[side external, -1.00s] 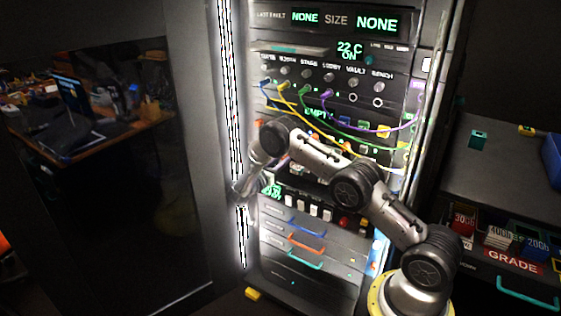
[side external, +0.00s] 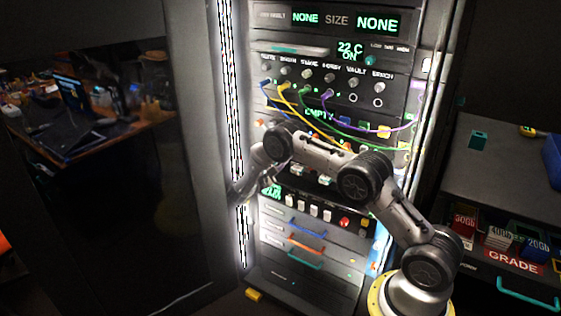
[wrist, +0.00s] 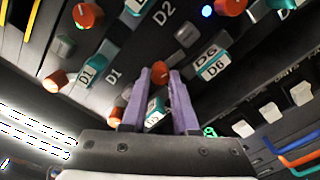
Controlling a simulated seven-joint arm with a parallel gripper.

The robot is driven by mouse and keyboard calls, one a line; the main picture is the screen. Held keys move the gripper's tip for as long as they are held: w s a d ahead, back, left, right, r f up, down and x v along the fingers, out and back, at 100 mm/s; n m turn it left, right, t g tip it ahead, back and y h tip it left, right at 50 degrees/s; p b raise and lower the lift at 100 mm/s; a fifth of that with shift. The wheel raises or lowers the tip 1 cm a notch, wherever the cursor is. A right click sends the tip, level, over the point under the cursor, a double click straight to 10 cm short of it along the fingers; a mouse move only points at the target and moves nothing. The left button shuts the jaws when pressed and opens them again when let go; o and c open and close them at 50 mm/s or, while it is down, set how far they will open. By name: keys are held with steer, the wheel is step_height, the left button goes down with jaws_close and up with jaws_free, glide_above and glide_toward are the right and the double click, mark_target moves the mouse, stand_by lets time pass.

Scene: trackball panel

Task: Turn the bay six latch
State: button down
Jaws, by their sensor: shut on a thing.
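My gripper (wrist: 160,76) shows its two purple fingers in the wrist view. The fingertips are closed on an orange knob (wrist: 160,69), which sits just left of a teal-and-white block marked D6 (wrist: 211,66); I take it to be the bay six latch. The fingers hide the knob's sides, so its turn angle is hard to read. Another tagged block (wrist: 154,118) shows between the fingers, nearer the gripper body, its mark partly hidden. In the side view my arm covers most of the bay row, and the fingertips cannot be made out.
Another orange knob (wrist: 56,82) sits beside the D1 block (wrist: 91,73). White rocker switches (wrist: 270,112) are at right in the wrist view. Cables (side external: 345,135) hang across the rack above my arm. Coloured drawer handles (side external: 306,244) are below.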

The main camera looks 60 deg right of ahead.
steer(key=shift+m, duration=3.7)
steer(key=c, duration=0.7)
jaws_free()
steer(key=a, duration=1.4)
